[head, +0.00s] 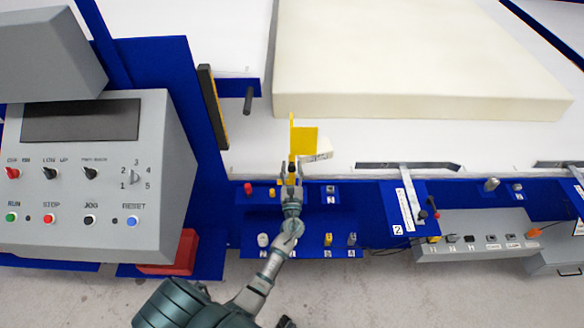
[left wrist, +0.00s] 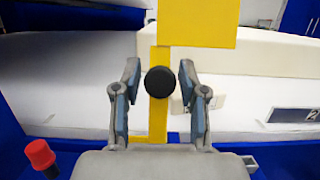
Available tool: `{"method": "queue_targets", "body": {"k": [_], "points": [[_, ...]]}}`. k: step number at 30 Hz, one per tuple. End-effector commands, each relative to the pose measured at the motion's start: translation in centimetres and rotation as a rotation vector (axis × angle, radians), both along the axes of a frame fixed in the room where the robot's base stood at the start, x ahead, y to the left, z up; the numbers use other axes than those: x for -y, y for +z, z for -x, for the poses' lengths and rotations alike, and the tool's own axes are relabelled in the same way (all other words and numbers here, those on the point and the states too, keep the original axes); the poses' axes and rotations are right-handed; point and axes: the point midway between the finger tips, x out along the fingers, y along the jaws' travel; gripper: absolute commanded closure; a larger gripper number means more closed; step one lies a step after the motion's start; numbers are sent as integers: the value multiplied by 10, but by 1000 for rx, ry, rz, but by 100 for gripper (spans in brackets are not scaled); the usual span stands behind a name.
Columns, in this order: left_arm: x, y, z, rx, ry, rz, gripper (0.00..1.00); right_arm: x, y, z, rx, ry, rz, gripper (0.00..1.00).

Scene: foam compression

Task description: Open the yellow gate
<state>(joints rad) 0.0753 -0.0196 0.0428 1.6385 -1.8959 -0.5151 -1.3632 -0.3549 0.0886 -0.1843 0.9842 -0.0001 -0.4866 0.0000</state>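The yellow gate (head: 304,140) stands upright at the front edge of the white table, a flat plate on a narrow post. In the left wrist view its plate (left wrist: 197,22) fills the top and its post runs down the middle. A round black knob (left wrist: 160,81) shows in front of the post. My left gripper (head: 291,172) is at the lower part of the gate. In the left wrist view the gripper (left wrist: 160,95) is open, its fingers on either side of the knob with gaps on both sides. My right gripper is not in view.
A large cream foam block (head: 420,60) lies behind the gate. A grey control panel (head: 90,170) stands at left. Below the gate, a blue panel (head: 300,240) carries small knobs and switches, including a red knob (left wrist: 40,154). A lever (head: 408,195) stands at right.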

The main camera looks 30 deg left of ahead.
Motion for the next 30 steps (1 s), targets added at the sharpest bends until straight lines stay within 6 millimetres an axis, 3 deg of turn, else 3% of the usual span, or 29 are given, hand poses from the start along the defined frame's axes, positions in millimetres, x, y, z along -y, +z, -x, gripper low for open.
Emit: {"method": "queue_targets", "body": {"k": [12, 24, 30], "points": [[3, -2, 4, -1, -2, -1, 46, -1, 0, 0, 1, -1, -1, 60], [45, -23, 71, -2, -2, -2, 46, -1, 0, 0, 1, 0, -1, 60], [59, -29, 93, -1, -1, -1, 46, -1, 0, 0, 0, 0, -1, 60]]}}
